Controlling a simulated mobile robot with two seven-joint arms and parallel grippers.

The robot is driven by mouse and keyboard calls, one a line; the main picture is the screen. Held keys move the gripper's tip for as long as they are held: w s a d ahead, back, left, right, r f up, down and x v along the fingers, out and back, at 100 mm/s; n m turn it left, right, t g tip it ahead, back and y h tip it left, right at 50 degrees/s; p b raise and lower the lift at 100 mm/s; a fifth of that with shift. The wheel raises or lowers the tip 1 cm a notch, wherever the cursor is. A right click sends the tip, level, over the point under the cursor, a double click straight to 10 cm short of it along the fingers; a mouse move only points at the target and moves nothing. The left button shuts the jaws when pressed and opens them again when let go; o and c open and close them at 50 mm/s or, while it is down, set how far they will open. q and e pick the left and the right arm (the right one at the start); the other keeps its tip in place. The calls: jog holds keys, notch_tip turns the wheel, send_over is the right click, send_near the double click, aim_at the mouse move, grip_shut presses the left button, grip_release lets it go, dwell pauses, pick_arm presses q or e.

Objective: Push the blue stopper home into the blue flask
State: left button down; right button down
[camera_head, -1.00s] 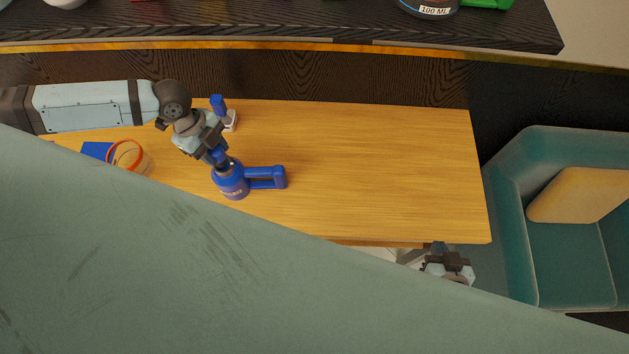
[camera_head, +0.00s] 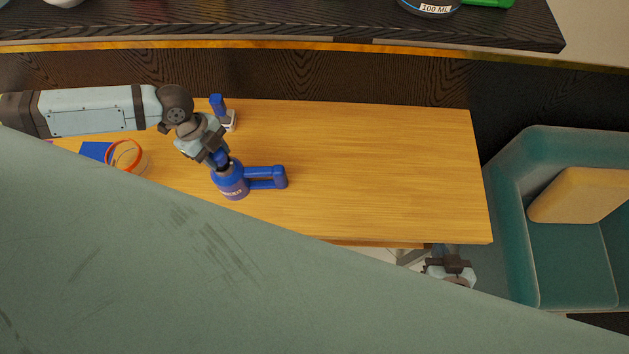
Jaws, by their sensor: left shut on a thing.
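The blue flask (camera_head: 232,184) stands upright on the wooden table, its blue handle pointing right. My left gripper (camera_head: 222,160) comes down from the upper left to just above the flask's mouth. It is shut on the blue stopper (camera_head: 220,155), which is mostly hidden by the fingers. The stopper is at the flask's mouth; how deep it sits I cannot tell. My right gripper (camera_head: 449,272) is beyond the table's front edge, at the lower right, far from the flask; its fingers are too unclear to read.
A blue-topped item with a white base (camera_head: 229,122) stands behind the flask. A clear container with an orange rim (camera_head: 128,157) and a blue flat item (camera_head: 95,151) lie left. The wooden table (camera_head: 380,170) is clear on the right. A green panel (camera_head: 120,260) covers the lower left.

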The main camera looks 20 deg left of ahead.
aim_at(218, 154)
pick_arm(q)
jog(key=shift+f, duration=0.6)
jog(key=c, duration=0.6)
grip_release()
jog(key=shift+c, duration=1.4)
jog(key=shift+r, duration=0.1)
jog(key=shift+r, duration=3.45)
